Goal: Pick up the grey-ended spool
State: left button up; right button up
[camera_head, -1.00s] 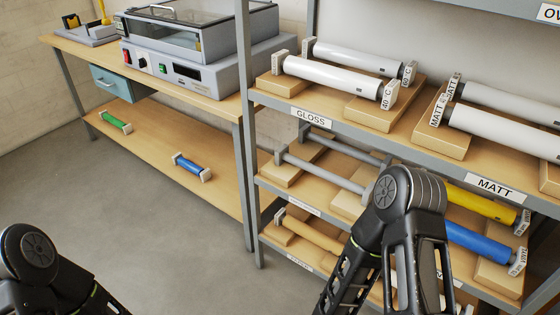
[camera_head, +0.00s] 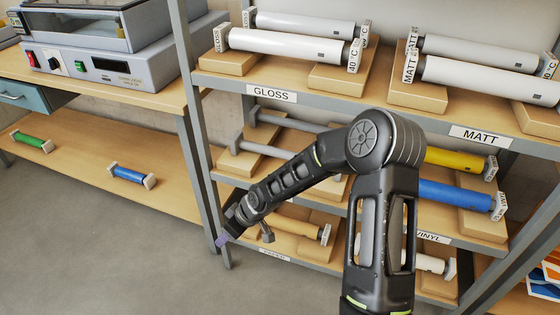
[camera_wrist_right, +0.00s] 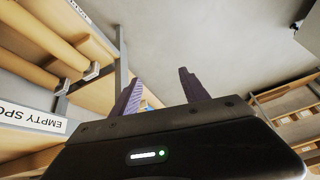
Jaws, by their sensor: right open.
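Two spools lie on the bench's lower shelf in the head view. One is green (camera_head: 32,140) with pale ends, at far left. The other is blue (camera_head: 131,174) with pale grey-white ends, nearer the rack. I cannot tell which is meant by grey-ended. My right gripper (camera_head: 222,240) is beside the rack's front left post, right of and below the blue spool and well apart from it. Its two purple fingers are spread and empty in the wrist view (camera_wrist_right: 158,88). My left gripper is not in view.
The rack holds white rolls (camera_head: 290,46) on wooden cradles, with yellow (camera_head: 455,161) and blue (camera_head: 455,195) rolls lower down. Its left post (camera_head: 196,120) stands beside the bench. A laminator (camera_head: 120,60) sits on the bench top. The floor (camera_head: 90,250) before the bench is clear.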

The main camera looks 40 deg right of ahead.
jog(key=w+d+r+n+t+h+b, duration=0.1)
jog(key=w+d+r+n+h+b, duration=0.3)
jog(key=d, duration=0.9)
jog(key=t+h, duration=0.1)
jog(key=h, duration=0.1)
send_near(288, 154)
jog(key=a+x, duration=0.1)
jog(key=x, duration=0.2)
jog(key=shift+d+r+b, duration=0.1)
jog(key=shift+d+b, duration=0.25)
jog(key=shift+d, duration=0.2)
jog(key=shift+x, duration=1.3)
jog(key=shift+a, duration=0.1)
jog(key=shift+b+x, duration=0.6)
jog(key=shift+x, duration=2.05)
